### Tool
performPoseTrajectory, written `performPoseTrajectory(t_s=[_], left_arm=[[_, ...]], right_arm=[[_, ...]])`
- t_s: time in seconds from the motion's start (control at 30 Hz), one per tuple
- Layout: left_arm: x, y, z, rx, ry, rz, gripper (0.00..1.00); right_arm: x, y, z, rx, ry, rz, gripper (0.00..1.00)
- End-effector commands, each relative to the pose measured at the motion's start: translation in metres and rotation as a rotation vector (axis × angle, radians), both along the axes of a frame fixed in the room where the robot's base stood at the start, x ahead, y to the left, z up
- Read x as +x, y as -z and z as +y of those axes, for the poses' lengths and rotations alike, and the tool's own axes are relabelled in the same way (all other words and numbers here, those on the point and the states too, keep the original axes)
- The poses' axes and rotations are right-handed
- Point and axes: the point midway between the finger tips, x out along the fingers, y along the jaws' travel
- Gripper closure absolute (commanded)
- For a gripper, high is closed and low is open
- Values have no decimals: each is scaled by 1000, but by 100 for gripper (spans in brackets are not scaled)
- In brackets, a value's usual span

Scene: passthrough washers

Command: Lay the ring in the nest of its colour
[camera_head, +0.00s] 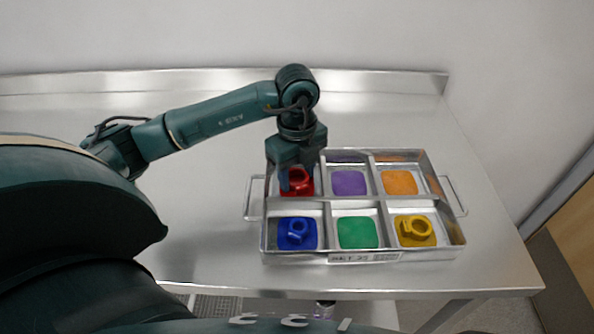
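A metal tray (364,256) with six compartments stands on the steel table. Its pads are red at back left, purple (349,183), orange (399,183), blue (285,242), green (357,233) and yellow at front right. A red ring (301,182) is low in the red compartment. My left gripper (297,184) points down there with its fingers at the ring. I cannot tell whether they grip it or whether it touches the pad. A blue ring (297,229) lies on the blue pad, and a yellow ring (414,228) on the yellow pad. My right gripper is not in view.
The tray has a handle at each side, the right one (456,195) being clear. Divider walls stand around each compartment. The steel table (210,215) is bare to the tray's left, and a raised lip (180,82) runs along its back.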

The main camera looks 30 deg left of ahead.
Motion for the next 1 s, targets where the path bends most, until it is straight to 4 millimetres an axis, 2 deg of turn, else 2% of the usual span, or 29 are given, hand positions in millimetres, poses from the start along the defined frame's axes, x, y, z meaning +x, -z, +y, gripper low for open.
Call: performPoseTrajectory(t_s=[0.03,0.23,0.47,0.6,0.77,1.0], left_arm=[[0,0,0,0,0,0,49],[0,0,0,0,0,0,32],[0,-1,0,0,0,0,32],[1,-10,0,-1,0,-3,32],[1,-38,0,-1,1,-6,32],[1,-92,0,0,0,-5,32]], right_arm=[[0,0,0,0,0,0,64],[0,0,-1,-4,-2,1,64],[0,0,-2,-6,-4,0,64],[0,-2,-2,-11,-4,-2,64],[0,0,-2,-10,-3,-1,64],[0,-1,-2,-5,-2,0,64]])
